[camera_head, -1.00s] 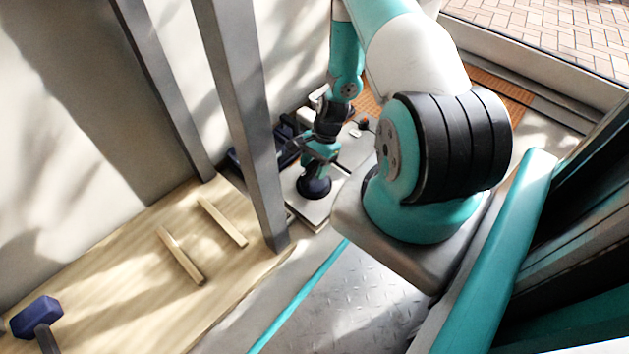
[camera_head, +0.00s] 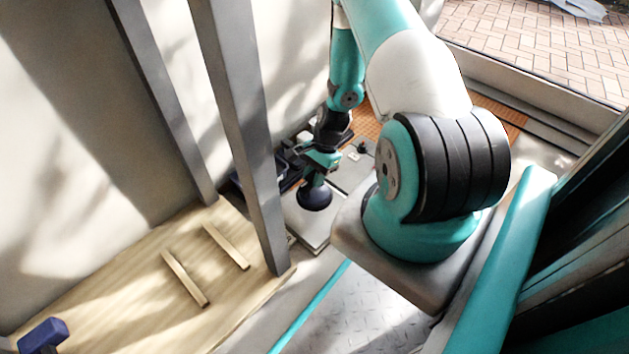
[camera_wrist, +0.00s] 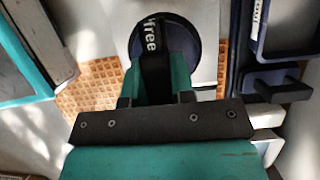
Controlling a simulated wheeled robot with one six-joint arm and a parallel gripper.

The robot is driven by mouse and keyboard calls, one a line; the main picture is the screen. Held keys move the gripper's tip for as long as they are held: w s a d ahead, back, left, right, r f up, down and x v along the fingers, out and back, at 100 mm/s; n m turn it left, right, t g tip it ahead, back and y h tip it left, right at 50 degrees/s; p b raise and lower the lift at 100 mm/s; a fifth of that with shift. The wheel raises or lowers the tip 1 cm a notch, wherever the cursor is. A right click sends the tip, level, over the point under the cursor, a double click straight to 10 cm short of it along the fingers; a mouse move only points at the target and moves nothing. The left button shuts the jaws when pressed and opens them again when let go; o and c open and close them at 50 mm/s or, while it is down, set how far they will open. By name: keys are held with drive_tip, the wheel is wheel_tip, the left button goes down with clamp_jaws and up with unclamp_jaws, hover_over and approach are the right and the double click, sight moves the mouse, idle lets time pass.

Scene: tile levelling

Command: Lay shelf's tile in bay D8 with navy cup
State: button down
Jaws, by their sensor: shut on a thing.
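My gripper (camera_head: 316,176) is shut on the black handle of the navy cup (camera_head: 314,197). In the wrist view, my gripper (camera_wrist: 156,75) holds the handle, which is marked "free", and the round navy cup (camera_wrist: 203,42) shows behind it. The cup is over a pale grey tile (camera_head: 301,222), near its middle. Whether the cup is pressed onto the tile cannot be told. Pale surface and brown waffle-patterned bedding (camera_wrist: 98,88) show around the cup in the wrist view. No D8 label is readable.
A dark navy tray (camera_wrist: 287,49) lies beside the cup. A grey post (camera_head: 240,130) stands left of my gripper. A wooden board (camera_head: 130,290) bears two battens (camera_head: 185,278) and (camera_head: 226,246). A blue-headed mallet (camera_head: 43,335) is at the lower left.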

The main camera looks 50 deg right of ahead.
wheel_tip(320, 180, up, 21)
drive_tip(key=p, duration=1.3)
